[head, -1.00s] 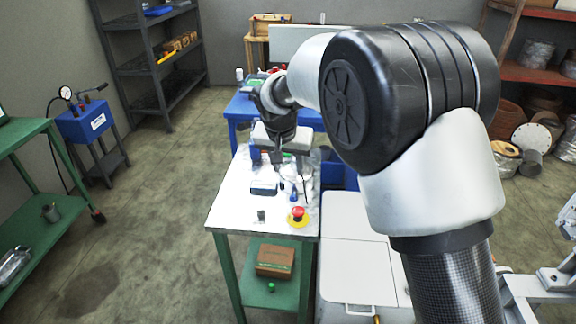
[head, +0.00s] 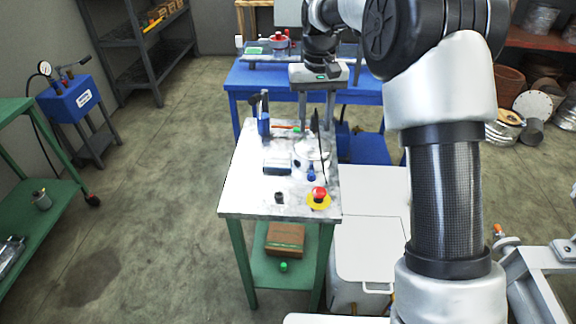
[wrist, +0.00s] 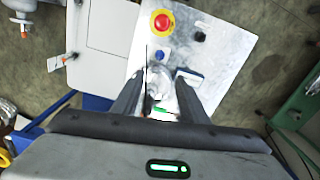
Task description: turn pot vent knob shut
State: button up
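A shiny pale pot-like vessel (head: 312,148) stands on the white-topped bench (head: 245,190), partly hidden by my gripper. A small blue knob-like part (head: 311,174) shows at its near side; I cannot tell for sure that it is the vent knob. In the wrist view the blue part (wrist: 163,55) lies just beyond the fingertips, and the vessel (wrist: 158,82) shows between the fingers. My gripper (head: 315,123) points down above the vessel, fingers apart and nothing seen held. It also shows open in the wrist view (wrist: 160,82).
A red button on a yellow base (head: 318,198), a small dark cylinder (head: 279,197), a dark-blue and white block (head: 277,163) and a blue upright tool (head: 264,118) stand on the bench. A blue table (head: 250,80) is behind; a white cabinet (head: 365,250) adjoins right.

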aim_at(312, 172)
notch_tip(312, 172, down, 17)
jog(key=b, duration=0.3)
jog(key=shift+d+f, duration=0.1)
jog(key=shift+f, duration=0.05)
